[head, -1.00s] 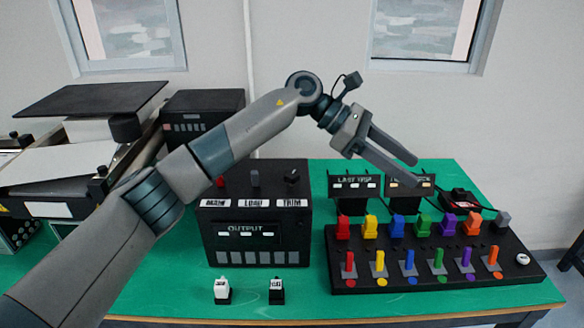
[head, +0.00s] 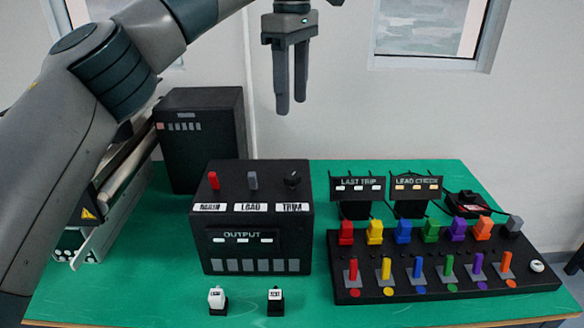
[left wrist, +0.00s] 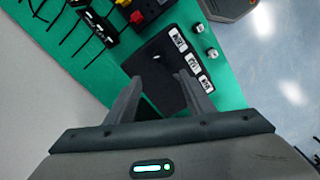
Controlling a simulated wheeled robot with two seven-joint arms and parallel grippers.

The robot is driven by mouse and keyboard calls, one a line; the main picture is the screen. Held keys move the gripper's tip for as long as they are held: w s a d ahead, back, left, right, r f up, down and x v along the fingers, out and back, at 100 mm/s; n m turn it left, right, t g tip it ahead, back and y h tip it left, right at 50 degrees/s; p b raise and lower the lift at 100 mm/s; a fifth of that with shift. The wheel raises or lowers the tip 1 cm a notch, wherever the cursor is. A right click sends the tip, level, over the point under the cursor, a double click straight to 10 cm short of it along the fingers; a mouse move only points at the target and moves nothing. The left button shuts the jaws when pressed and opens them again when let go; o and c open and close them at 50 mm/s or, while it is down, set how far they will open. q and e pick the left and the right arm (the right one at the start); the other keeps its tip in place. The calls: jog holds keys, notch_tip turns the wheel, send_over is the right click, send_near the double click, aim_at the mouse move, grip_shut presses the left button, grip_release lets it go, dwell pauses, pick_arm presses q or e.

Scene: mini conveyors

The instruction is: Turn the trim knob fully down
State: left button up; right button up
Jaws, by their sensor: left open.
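The trim knob (head: 292,179) is a small black knob on top of the black output box (head: 258,262), above the label TRIM. In the left wrist view, the box top (left wrist: 165,75) shows beyond the open fingers (left wrist: 160,88), and the knob shows as a small spot (left wrist: 157,57). My right gripper is not in view.
A black board (head: 440,285) with several coloured levers stands at the right. Two signs, LAST TRIP (head: 357,184) and LEAD CHECK (head: 413,183), stand behind it. A black cabinet (head: 205,140) stands at the back left.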

pick_arm(q)
jog(key=shift+f, duration=0.15)
jog(key=p, duration=0.1)
send_over(292, 176)
notch_tip(292, 176, down, 10)
jog(key=shift+f, duration=0.2)
notch_tip(292, 176, down, 6)
jog(key=shift+r+p, duration=0.1)
jog(key=shift+p, duration=0.45)
jog(key=shift+f, duration=0.5)
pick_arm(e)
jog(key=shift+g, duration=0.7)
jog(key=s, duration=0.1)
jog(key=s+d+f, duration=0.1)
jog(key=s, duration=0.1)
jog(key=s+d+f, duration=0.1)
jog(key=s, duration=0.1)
pick_arm(q)
jog(key=c, duration=1)
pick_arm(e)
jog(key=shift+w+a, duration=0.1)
